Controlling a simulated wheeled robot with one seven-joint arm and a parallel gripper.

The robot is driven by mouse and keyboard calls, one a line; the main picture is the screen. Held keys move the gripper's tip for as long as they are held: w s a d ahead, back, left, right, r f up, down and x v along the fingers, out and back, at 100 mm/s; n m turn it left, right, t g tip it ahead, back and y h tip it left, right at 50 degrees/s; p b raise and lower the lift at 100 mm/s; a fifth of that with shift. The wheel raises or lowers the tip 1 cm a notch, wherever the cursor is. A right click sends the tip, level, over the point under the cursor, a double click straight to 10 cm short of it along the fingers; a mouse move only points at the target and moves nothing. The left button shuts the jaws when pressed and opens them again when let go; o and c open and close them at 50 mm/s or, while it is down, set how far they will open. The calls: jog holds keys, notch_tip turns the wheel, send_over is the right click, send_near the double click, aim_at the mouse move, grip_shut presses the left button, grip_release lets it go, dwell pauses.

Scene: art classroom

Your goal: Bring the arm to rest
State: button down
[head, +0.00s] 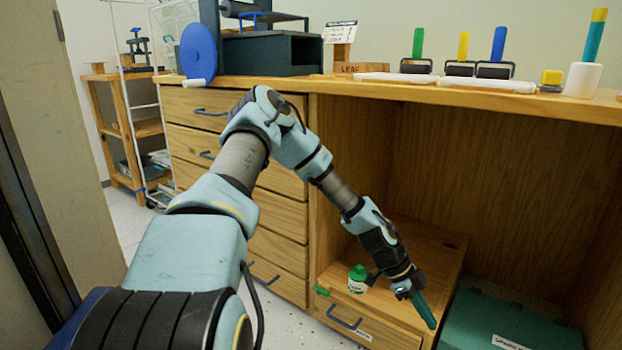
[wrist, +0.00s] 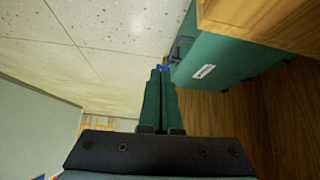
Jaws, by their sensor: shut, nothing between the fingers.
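My arm reaches out from the lower left of the head view, bends at a high elbow and slopes down to the right. My gripper (head: 428,318) points downward in front of the open bay under the counter. Its long green fingers are together with nothing between them. In the wrist view my gripper (wrist: 161,72) shows its two green fingers side by side and closed. A small white bottle with a green cap (head: 357,279) stands on the low wooden cabinet (head: 428,240), left of my gripper and apart from it.
A green case (head: 510,320) lies low in the bay, right of my gripper; it also shows in the wrist view (wrist: 225,62). The wooden counter (head: 330,88) carries several rollers and a dark machine (head: 270,52). Drawers (head: 200,130) stand behind my elbow. Speckled floor (head: 135,215) is free at left.

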jog(key=w+a+r+n+t+y+p, duration=0.15)
jog(key=a+r+n, duration=0.25)
jog(key=a, duration=0.4)
jog(key=w+a+r+n+t+y, duration=0.1)
jog(key=w+a+r+n+y, duration=0.1)
jog(key=a+r+n, duration=0.4)
jog(key=w+a+r+n+t+y, duration=0.1)
jog(key=w+a+r, duration=0.15)
jog(key=a, duration=0.65)
jog(key=s+a+r+n+t+y+p, duration=0.25)
jog(key=s+a+r+n, duration=0.25)
jog(key=a+r+n, duration=0.8)
notch_tip(320, 180, up, 38)
jog(key=p, duration=3.7)
jog(key=shift+s+a+h, duration=0.3)
jog(key=shift+a+h, duration=0.1)
